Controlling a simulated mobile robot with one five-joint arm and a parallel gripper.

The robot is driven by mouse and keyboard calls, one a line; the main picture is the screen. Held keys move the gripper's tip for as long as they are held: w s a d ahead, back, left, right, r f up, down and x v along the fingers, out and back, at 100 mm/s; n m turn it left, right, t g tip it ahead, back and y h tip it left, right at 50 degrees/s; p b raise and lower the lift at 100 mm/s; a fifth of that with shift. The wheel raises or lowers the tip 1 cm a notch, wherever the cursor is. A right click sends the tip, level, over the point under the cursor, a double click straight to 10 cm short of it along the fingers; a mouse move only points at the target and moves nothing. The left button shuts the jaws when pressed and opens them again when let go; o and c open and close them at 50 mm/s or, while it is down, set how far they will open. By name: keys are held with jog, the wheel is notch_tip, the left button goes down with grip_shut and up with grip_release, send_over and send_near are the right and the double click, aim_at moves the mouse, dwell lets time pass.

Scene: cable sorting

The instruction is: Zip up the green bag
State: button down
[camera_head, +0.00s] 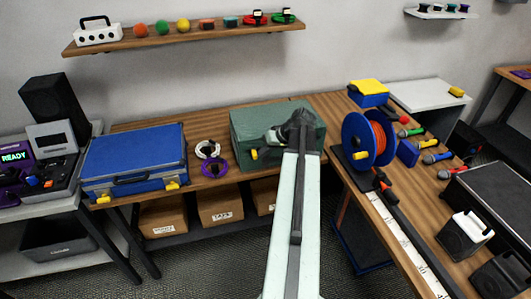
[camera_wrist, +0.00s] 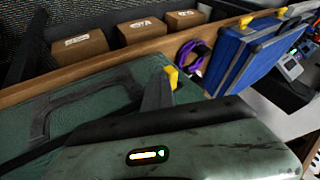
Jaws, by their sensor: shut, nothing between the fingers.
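The green bag (camera_head: 240,124) sits on the wooden desk, behind and partly covered by my arm. Its dark strap or handle shows in the wrist view, where the bag (camera_wrist: 105,92) fills the left side. A yellow tab (camera_head: 253,155) shows at the bag's front left; it also shows in the wrist view (camera_wrist: 171,76), right by my fingertips. My gripper (camera_head: 270,139) is shut and empty, over the bag close to the tab. In the wrist view its dark fingers (camera_wrist: 158,94) overlap the tab's edge; I cannot tell whether they touch. The zip line is not clear.
A blue case (camera_head: 135,157) with yellow latches stands left of the bag, with purple (camera_head: 214,169) and white (camera_head: 207,149) cable coils between. Cardboard boxes (camera_head: 220,205) sit under the desk.

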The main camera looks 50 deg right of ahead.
jog(key=s+d+r+p, duration=0.5)
jog(key=s+r+p, duration=0.3)
